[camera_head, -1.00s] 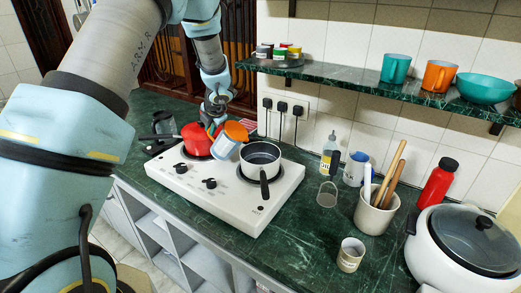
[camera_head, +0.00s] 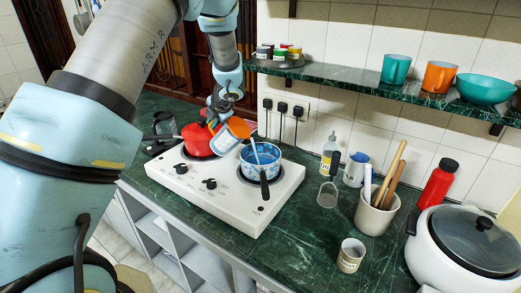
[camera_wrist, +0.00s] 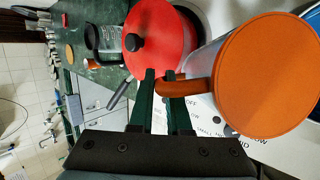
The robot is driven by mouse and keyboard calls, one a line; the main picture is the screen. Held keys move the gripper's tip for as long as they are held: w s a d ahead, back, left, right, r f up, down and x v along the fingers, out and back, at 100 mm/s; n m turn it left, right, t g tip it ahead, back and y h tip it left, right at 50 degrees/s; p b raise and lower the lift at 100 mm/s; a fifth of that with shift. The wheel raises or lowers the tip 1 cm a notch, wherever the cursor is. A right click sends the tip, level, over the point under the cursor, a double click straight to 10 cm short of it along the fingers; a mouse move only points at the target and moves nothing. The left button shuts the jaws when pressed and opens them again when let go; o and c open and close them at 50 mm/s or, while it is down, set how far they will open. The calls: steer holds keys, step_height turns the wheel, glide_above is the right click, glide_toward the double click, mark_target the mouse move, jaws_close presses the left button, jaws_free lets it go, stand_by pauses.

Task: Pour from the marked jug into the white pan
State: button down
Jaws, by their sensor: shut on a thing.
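A thin pale stream runs from the jug's mouth down into the pan, which holds bluish-white liquid. The pan sits on the right hotplate, its dark handle pointing to the front. My gripper (camera_head: 217,108) is above and left of the pan. In the wrist view my gripper's dark fingers (camera_wrist: 162,88) are shut on the orange handle, and the jug's orange base (camera_wrist: 268,75) faces the camera. The jug's mouth is hidden there.
A red lidded pot (camera_head: 196,139) stands on the left hotplate, close beside the jug. The white stove (camera_head: 230,197) rests on a green marble counter. A bottle, strainer, small jug, utensil crock (camera_head: 377,214) and rice cooker stand to the right. A shelf (camera_head: 330,74) hangs above.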

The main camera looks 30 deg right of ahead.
steer(key=shift+d+f+b, duration=0.15)
steer(key=shift+f+b, duration=0.05)
steer(key=shift+b, duration=0.3)
steer(key=shift+s+b, duration=0.1)
steer(key=shift+b, duration=0.3)
steer(key=shift+s+d+r+m+t+y+b, duration=0.15)
steer(key=shift+s+d+r+t+y+b, duration=0.2)
steer(key=shift+r+b, duration=0.5)
steer(key=shift+s+d+r+m+t+y+b, duration=0.15)
steer(key=shift+r+t+y+b, duration=0.35)
steer(key=shift+b, duration=0.75)
steer(key=shift+s+d+r+m+t+y+b, duration=0.2)
steer(key=shift+r+t+b, duration=0.4)
steer(key=shift+b, duration=0.45)
stand_by(0.7)
